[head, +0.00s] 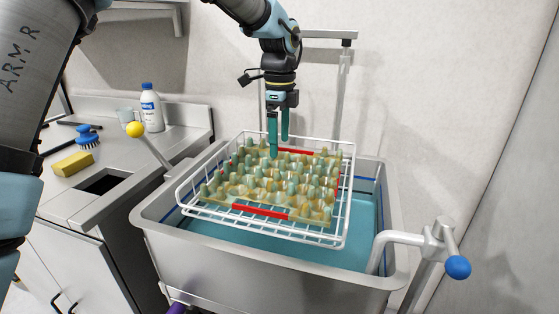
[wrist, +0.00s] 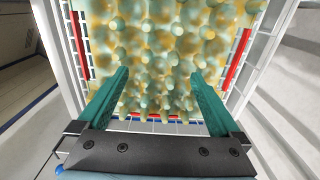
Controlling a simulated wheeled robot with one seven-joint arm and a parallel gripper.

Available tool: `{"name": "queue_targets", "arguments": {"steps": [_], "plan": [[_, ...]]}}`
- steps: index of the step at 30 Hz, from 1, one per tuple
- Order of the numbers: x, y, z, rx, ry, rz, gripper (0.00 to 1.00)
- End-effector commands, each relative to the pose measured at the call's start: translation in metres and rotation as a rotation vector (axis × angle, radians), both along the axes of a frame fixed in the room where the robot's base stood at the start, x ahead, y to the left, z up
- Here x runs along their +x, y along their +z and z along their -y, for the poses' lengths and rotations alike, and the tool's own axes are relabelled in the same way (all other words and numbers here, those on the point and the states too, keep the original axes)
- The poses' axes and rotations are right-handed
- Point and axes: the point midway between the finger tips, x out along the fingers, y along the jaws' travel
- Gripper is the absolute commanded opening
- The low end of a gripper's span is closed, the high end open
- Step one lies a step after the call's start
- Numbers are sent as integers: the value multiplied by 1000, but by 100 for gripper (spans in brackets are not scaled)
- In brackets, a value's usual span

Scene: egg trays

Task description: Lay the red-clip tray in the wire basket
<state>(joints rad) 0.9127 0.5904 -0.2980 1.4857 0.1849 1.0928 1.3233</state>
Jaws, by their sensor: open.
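The egg tray (head: 262,194) is mottled green and tan with red clips along its edges. It lies roughly flat inside the white wire basket (head: 346,205), within its rim. Red clips show on its near and far edges in the head view, and at both sides of the tray (wrist: 165,45) in the wrist view. My gripper (head: 279,148) is open with its fingers pointing down at the tray's far edge. In the wrist view the gripper (wrist: 160,72) has nothing between its fingers. I cannot tell if a fingertip touches the tray.
The basket sits over a steel sink (head: 265,262) with blue water (head: 365,225). A lever with a blue knob (head: 458,267) stands at right, one with a yellow knob (head: 135,129) at left. The left counter holds a white bottle (head: 151,108), a brush (head: 87,137) and a sponge (head: 73,163).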

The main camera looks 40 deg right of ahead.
Motion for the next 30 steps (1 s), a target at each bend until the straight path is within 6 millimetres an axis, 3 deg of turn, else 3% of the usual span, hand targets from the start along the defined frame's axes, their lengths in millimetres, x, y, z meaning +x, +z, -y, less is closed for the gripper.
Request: {"name": "queue_targets", "arguments": {"steps": [3,9,17,20,23,25,27,29,30], "plan": [[0,20,0,-3,0,2,100],[1,38,0,-2,1,1,100],[0,41,0,0,1,0,100],[9,39,-11,0,50,4,100],[38,31,-48,-3,229,11,100],[66,21,-93,-9,444,20,100],[92,9,-152,-22,713,28,100],[107,-2,-208,-37,965,35,100],[113,-9,-246,-48,1136,37,100]]}}
